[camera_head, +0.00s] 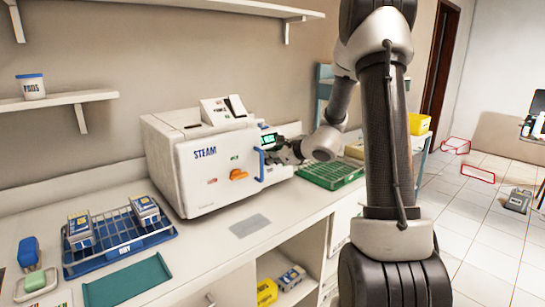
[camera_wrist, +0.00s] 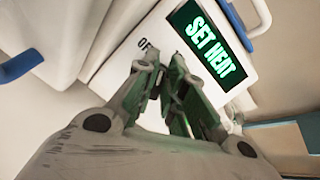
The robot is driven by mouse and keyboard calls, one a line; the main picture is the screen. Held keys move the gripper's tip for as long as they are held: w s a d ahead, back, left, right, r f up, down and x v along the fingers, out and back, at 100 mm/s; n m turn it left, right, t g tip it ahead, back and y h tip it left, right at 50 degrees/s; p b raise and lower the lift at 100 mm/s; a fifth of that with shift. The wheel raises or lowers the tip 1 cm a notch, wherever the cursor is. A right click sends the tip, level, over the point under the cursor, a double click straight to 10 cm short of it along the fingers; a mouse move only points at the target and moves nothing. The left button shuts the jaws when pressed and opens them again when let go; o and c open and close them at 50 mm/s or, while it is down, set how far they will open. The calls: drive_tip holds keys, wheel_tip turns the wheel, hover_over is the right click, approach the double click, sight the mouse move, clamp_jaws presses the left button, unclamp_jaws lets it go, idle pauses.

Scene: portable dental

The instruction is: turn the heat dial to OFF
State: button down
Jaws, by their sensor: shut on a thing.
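The white STEAM unit (camera_head: 213,172) stands on the counter. Its lit green display (camera_head: 268,140) reads SET HEAT in the wrist view (camera_wrist: 210,43). Part of an "OFF" label (camera_wrist: 145,44) shows left of the display, its end cut off by a finger. My gripper (camera_head: 288,149) is at the right of the unit's front, beside the display. In the wrist view my gripper (camera_wrist: 163,72) has its fingertips close together against the panel, just below the label. It is shut on the heat dial, which the fingers hide, so its pointer setting cannot be read.
A blue handle (camera_head: 259,166) stands out from the unit's front, close left of my gripper. A green rack (camera_head: 330,172) lies to the right, and a blue wire tray (camera_head: 118,237) with boxes to the left.

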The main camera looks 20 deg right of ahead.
drive_tip(key=n, duration=0.6)
drive_tip(key=shift+s+a+f+g+y, duration=0.15)
drive_tip(key=shift+g+y, duration=0.15)
drive_tip(key=shift+g, duration=0.1)
drive_tip(key=shift+n, duration=0.3)
drive_tip(key=c, duration=1.5)
unclamp_jaws()
drive_tip(key=v, duration=1.2)
